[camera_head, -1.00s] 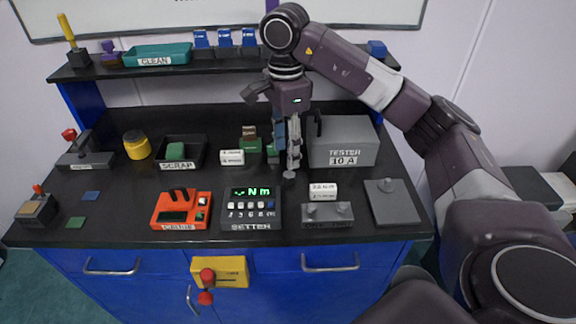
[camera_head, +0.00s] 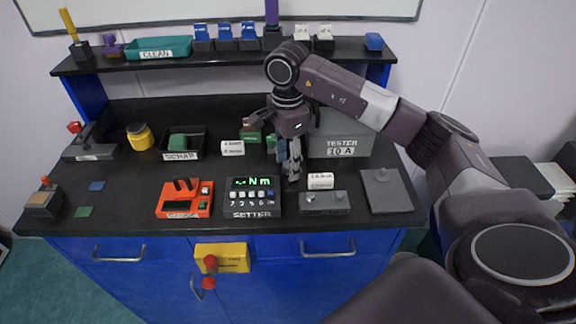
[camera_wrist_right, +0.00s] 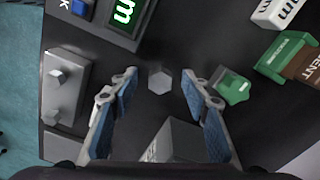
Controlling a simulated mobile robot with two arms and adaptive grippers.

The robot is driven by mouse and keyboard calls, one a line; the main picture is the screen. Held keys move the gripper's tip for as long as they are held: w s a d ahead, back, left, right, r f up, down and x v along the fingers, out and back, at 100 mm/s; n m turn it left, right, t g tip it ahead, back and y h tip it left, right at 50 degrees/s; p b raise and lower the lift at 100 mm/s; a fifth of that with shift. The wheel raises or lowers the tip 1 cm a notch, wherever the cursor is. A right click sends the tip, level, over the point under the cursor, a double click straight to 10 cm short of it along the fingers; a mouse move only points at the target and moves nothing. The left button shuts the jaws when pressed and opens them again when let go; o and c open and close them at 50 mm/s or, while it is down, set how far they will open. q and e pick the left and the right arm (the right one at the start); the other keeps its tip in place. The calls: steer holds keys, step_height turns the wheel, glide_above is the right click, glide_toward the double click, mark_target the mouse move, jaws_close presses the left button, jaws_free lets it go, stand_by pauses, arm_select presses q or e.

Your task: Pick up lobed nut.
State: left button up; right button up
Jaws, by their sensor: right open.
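My right gripper (camera_head: 290,168) hangs fingers-down over the black bench, just left of the tester. In the right wrist view (camera_wrist_right: 160,90) its blue-padded fingers are apart, with nothing held. A small grey six-sided piece (camera_wrist_right: 159,82) lies on the bench, seen between the fingertips. In the head view this green piece (camera_head: 271,143) shows behind the gripper, partly hidden. My left gripper is out of view.
The grey tester box (camera_head: 340,148) stands close right of the gripper. The setter (camera_head: 252,198), a grey block with knobs (camera_head: 323,203) and a white label block (camera_head: 320,181) are in front. The scrap tray (camera_head: 197,152) is left. A shelf (camera_head: 120,66) runs along the back.

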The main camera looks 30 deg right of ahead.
jaws_close()
steer(key=shift+r, duration=0.1)
